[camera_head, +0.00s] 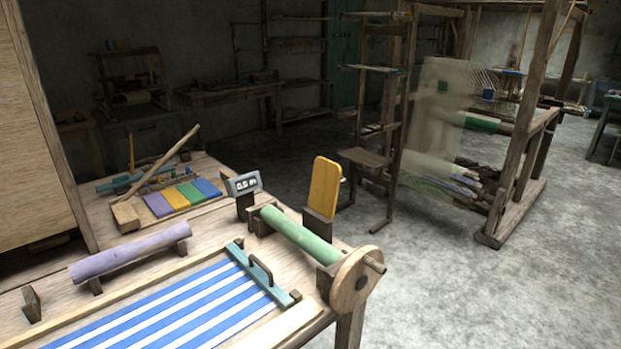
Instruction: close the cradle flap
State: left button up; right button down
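A yellow flap (325,186) with rounded top corners stands nearly upright on a wooden block (319,226) near the far right edge of the wooden table; it looks like the cradle flap. A green roller (300,235) lies in front of it, with a round wooden wheel and handle (352,284) at its near right end. The flap is raised and apart from the roller. The lower edge of the flap, where it meets the block, shows no clear hinge. Neither of my grippers is in view.
A small display (243,184) stands left of the flap. Blue-and-white striped cloth (160,315) with a blue handled bar (262,273) fills the front. A purple roller (131,252) lies at left. A wooden panel (35,140) blocks the far left.

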aim_at(326, 180)
jog(key=l+u, duration=0.2)
jog(key=u, duration=0.15)
jog(key=i+l+u, duration=0.1)
jog(key=u, duration=0.3)
jog(key=l+u, duration=0.5)
jog(key=l, duration=0.25)
jog(key=k+l+u, duration=0.1)
jog(key=l, duration=0.3)
jog(key=k+l+u, duration=0.15)
jog(key=l, duration=0.2)
jog(key=l+u, duration=0.1)
jog(key=l, duration=0.3)
jog(key=k+l+u, duration=0.15)
jog(key=l, duration=0.2)
jog(key=k+l+u, duration=0.15)
jog(key=l, duration=0.2)
